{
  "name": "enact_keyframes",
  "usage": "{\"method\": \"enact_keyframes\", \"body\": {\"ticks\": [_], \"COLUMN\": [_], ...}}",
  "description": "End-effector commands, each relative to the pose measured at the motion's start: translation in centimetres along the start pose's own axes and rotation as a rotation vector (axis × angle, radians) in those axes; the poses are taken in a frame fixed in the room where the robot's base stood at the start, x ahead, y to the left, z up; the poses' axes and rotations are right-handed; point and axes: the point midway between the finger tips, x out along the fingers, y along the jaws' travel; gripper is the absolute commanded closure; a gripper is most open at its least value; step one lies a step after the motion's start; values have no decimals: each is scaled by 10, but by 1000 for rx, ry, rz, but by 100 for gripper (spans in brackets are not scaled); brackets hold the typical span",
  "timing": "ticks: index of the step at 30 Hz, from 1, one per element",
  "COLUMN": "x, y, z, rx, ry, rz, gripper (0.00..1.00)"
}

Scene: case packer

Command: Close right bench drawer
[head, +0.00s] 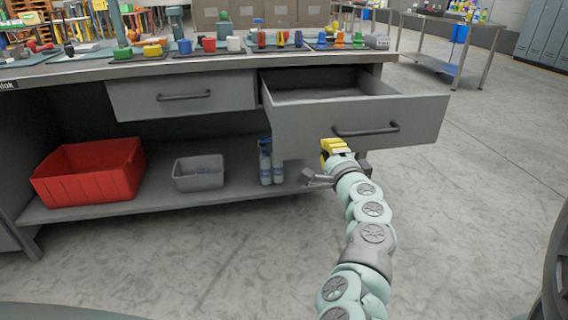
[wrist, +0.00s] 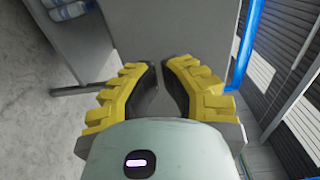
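The right bench drawer (head: 360,130) is pulled well out, its grey front facing me with a dark bar handle (head: 366,130) and its inside visible from above. The left drawer (head: 180,95) is shut. My gripper (head: 335,147) has yellow fingers and is at the lower edge of the right drawer's front, below and left of the handle. In the wrist view, the two fingers (wrist: 163,68) are apart with nothing between them. A grey panel (wrist: 170,32) lies ahead of them. I cannot tell whether they touch the drawer.
The benchtop (head: 90,68) carries several coloured parts. The lower shelf (head: 150,207) holds a red bin (head: 90,172), a grey bin (head: 198,173) and white bottles (head: 265,162). A metal table (head: 450,45) stands back right. The floor to the right is clear.

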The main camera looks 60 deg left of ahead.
Motion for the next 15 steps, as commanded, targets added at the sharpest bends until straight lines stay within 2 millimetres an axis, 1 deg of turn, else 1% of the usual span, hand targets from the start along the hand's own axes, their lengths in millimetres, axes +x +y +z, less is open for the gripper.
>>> {"method": "enact_keyframes", "body": {"ticks": [1,6,12,15], "x": [7,26,41,46], "y": [0,0,1,0], "z": [0,-1,-1,-1], "rx": [-3,-3,-2,-3], "ry": [-2,-2,0,1], "rz": [-1,-1,0,0], "gripper": [100,100,100,100]}}
